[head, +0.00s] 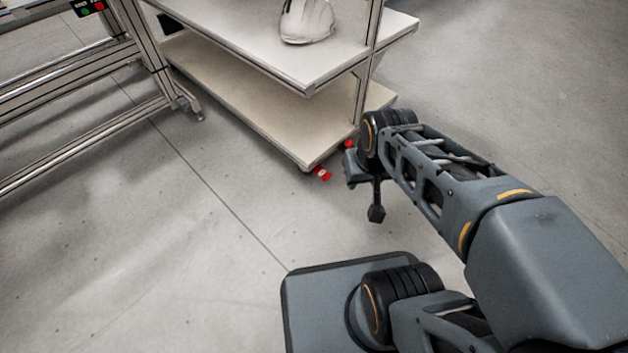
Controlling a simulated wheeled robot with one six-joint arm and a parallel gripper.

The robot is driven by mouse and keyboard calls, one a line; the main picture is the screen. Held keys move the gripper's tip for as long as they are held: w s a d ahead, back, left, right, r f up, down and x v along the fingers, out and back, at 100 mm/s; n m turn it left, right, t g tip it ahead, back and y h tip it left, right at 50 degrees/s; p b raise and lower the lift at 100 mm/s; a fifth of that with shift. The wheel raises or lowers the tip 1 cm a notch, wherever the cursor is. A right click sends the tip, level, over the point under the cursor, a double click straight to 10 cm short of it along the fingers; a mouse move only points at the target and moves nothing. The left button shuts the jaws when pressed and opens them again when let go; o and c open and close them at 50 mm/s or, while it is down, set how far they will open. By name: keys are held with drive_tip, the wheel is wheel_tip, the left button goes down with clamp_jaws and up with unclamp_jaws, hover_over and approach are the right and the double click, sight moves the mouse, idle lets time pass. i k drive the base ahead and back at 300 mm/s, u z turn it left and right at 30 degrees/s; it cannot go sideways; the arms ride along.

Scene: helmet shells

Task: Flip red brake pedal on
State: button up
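A small red brake pedal (322,173) sticks out low at the near bottom corner of the shelf cart (240,105), just above the floor. A second red part (348,143) shows farther right along the cart's lower edge, partly hidden by my arm. My gripper (375,213) points down to the right of the near pedal, apart from it in the picture. Its fingers are dark and overlap, so its opening is not clear. I see nothing held in it. Whether the pedals are up or down is too small to tell.
A white helmet shell (307,20) sits on the cart's upper shelf. The cart's metal post (366,65) rises close to my arm. A metal-framed conveyor or bench (90,95) stands at the left. The floor (150,250) in front of the cart is clear.

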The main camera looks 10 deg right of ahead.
sight(322, 173)
drive_tip(key=u, duration=0.9)
drive_tip(key=i, duration=0.95)
drive_tip(key=z, duration=1.65)
